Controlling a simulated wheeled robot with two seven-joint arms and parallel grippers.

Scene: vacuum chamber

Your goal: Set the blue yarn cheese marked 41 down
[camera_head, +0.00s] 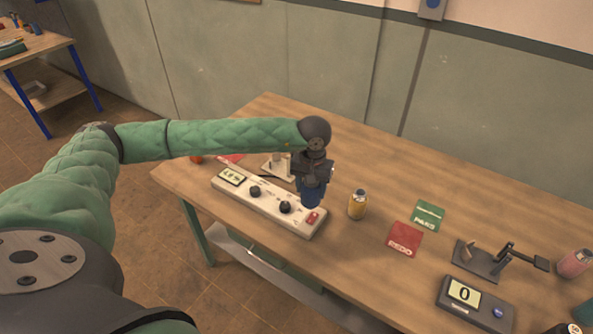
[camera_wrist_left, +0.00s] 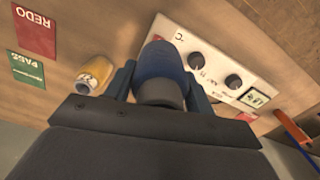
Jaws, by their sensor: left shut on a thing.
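My left gripper (camera_head: 314,178) reaches over the wooden table and points down. It is shut on the blue yarn cheese (camera_head: 311,196), which hangs roughly upright between the fingers at the right end of the white control box. In the left wrist view the blue cheese (camera_wrist_left: 160,62) sits between the two fingers (camera_wrist_left: 162,84) and covers part of the box. I cannot read a number on it, nor tell whether it touches anything below. My right gripper is not in view.
The white control box (camera_head: 240,197) has knobs and a red switch. A yellow cheese (camera_head: 357,204) stands close to its right. Beyond lie a red REDO card (camera_head: 404,240), a green PASS card (camera_head: 427,215), a dark stand (camera_head: 480,262), a scale (camera_head: 475,304) reading 0 and a pink cheese (camera_head: 575,263).

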